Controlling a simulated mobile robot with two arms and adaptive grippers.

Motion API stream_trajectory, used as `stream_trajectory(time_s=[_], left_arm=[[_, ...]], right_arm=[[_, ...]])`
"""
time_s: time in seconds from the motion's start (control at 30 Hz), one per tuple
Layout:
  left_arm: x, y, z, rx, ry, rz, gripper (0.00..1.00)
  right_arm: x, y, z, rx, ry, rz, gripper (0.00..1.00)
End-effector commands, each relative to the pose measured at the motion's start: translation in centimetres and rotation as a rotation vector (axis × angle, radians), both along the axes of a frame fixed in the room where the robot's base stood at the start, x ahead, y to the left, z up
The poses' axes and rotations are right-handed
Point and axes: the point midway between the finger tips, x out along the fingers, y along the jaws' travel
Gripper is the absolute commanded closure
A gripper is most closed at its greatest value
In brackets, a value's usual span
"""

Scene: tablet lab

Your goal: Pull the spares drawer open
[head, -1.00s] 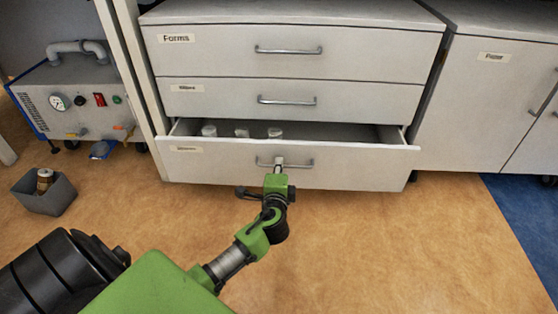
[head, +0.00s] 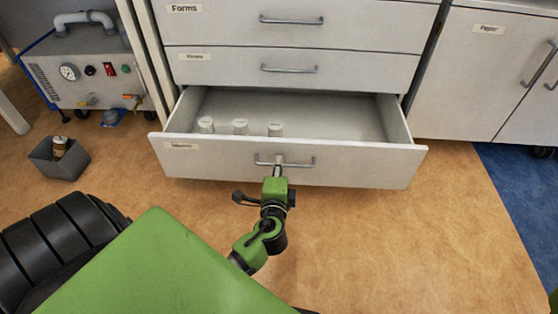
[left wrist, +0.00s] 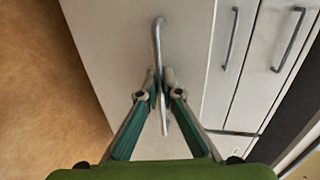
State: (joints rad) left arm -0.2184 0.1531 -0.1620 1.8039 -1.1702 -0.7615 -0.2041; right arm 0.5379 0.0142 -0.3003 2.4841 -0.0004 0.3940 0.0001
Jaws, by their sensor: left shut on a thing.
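The spares drawer (head: 350,172) is the lowest of three in the grey-white cabinet, and it stands well open. Its label is too blurred to read. Its bar handle (head: 303,162) runs across the front. My left gripper (head: 279,163) is shut on the handle near its middle. In the left wrist view the fingertips of my left gripper (left wrist: 161,75) close around the handle (left wrist: 158,38). My right gripper is not in view.
The Forms drawer (head: 350,22) and the middle drawer (head: 370,70) above are shut. A pump unit (head: 85,75) stands at the left, with a grey bin (head: 45,158) on the floor. A cupboard (head: 465,85) is at the right. The floor right of the drawer is clear.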

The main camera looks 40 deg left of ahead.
Motion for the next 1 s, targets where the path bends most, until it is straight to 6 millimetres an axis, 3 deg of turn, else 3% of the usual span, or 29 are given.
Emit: stream_trajectory(time_s=[0.2, 0.27, 0.6, 0.77, 1.0], left_arm=[[0.0, -0.1, -0.1, -0.001, 0.001, -0.002, 1.00], [0.0, -0.1, -0.1, -0.001, 0.001, -0.002, 0.88], [-0.4, -0.3, 0.0, -0.002, 0.001, -0.001, 0.88], [-2.3, -1.5, 0.4, -0.004, 0.002, -0.002, 0.88], [-6.7, -4.1, 1.4, -0.004, 0.004, -0.001, 0.88]], right_arm=[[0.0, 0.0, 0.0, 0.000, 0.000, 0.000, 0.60], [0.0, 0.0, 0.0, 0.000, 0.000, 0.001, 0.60], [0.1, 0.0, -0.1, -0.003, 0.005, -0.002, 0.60], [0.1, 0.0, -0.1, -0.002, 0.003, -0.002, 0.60], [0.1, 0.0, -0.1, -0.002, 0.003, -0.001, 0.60]])
